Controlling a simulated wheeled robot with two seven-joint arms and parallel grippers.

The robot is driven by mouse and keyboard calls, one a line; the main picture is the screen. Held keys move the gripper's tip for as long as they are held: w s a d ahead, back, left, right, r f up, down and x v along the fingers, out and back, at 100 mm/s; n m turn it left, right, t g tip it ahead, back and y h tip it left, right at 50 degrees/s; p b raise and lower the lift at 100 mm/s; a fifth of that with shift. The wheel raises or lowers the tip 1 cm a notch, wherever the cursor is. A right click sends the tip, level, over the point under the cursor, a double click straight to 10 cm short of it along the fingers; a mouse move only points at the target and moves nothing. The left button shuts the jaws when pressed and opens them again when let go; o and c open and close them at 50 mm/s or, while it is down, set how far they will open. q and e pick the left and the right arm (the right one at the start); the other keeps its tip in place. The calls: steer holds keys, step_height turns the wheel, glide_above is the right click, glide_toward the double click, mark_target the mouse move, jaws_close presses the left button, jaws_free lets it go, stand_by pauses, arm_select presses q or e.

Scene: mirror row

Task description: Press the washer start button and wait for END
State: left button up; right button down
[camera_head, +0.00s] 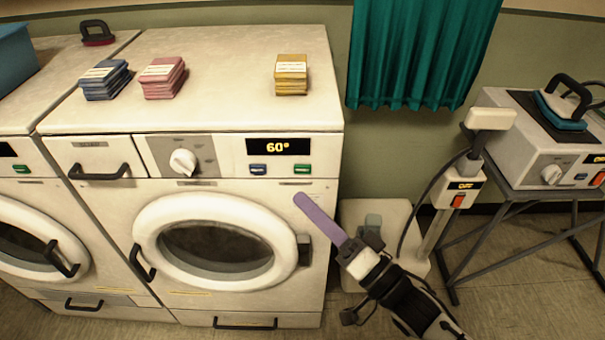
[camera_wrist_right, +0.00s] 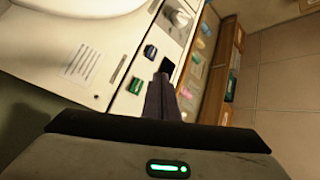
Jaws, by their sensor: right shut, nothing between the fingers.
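The white washer (camera_head: 240,120) has its round door (camera_head: 215,245) shut. Its display (camera_head: 281,147) reads 60°, with a blue button (camera_head: 258,169) and a green button (camera_head: 303,169) below it. Both buttons also show in the wrist view, blue (camera_wrist_right: 150,51) and green (camera_wrist_right: 136,85). I cannot read labels on them. My right gripper (camera_head: 301,199), with long purple fingers, is shut and empty. Its tips are just below the green button in the head view and appear apart from it. The fingers also show in the wrist view (camera_wrist_right: 161,82). My left gripper is not in view.
A dial (camera_head: 182,161) and a drawer handle (camera_head: 99,172) are left of the buttons. Blue (camera_head: 105,80), pink (camera_head: 163,78) and yellow (camera_head: 291,75) cloth stacks lie on top. A second washer adjoins at left. A grey stand with an iron (camera_head: 563,105) is at right.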

mark_target(303, 169)
steer(key=shift+w+b, duration=0.6)
steer(key=shift+w, duration=1.7)
steer(key=shift+w, duration=0.15)
steer(key=shift+w, duration=0.3)
steer(key=shift+w, duration=0.35)
stand_by(0.8)
steer(key=shift+s, duration=0.15)
steer(key=shift+s+p, duration=0.4)
steer(key=shift+s, duration=0.25)
